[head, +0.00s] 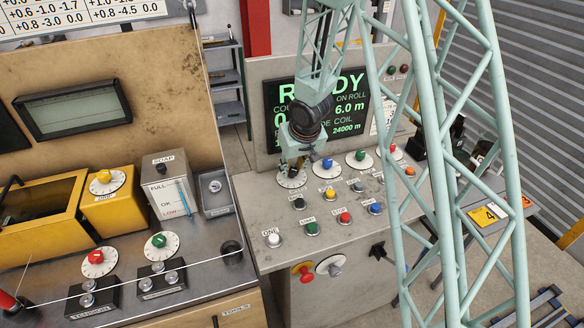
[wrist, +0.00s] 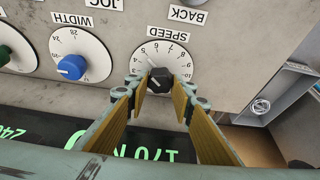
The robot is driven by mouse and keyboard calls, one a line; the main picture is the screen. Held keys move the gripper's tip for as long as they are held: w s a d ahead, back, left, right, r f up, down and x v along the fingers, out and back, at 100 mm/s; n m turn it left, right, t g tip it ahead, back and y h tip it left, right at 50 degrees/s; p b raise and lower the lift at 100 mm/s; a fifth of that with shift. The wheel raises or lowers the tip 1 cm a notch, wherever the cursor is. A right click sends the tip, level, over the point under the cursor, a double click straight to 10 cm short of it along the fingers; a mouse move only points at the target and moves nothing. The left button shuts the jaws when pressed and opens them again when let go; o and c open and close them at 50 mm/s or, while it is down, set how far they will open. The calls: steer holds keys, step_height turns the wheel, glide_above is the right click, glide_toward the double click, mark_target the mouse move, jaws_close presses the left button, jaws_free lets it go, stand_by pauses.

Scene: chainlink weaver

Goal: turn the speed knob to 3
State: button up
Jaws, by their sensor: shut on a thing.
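The speed knob (wrist: 160,78) is black and sits on a white dial (wrist: 177,62) labelled SPEED in the wrist view. The dial's numbers show around it, but the knob's exact setting is too small to tell. My gripper (wrist: 160,92) has its two fingers on either side of the knob, shut on it. In the head view my gripper (head: 292,163) reaches down to the speed dial (head: 292,180) at the left end of the console's knob row, and it hides the knob there.
A blue width knob (wrist: 72,67) is beside the speed dial, with a green knob further along. The screen (head: 350,112) stands behind the dial row. Several buttons, including a white one (head: 273,240), lie in front. An open grey box (wrist: 278,92) is close by.

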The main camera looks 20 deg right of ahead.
steer(key=shift+d+r+n+y+p, duration=0.15)
steer(key=shift+n+p, duration=0.5)
steer(key=shift+p, duration=1.2)
steer(key=shift+a+n+y+p, duration=0.2)
steer(key=shift+n+p, duration=0.45)
steer(key=shift+p, duration=1.15)
steer(key=n+y+p, duration=0.1)
steer(key=n+p, duration=0.1)
steer(key=p, duration=0.3)
steer(key=shift+n+g+p, duration=0.4)
steer(key=shift+d+n+y+p, duration=0.2)
steer(key=shift+n+y+p, duration=0.15)
steer(key=shift+n+p, duration=0.55)
steer(key=shift+n, duration=0.3)
steer(key=shift+n+g, duration=0.4)
steer(key=shift+n, duration=0.2)
steer(key=shift+n+g+y, duration=0.3)
steer(key=shift+n+y, duration=0.1)
steer(key=shift+n, duration=0.4)
steer(key=o, duration=0.8)
steer(key=shift+w, duration=0.1)
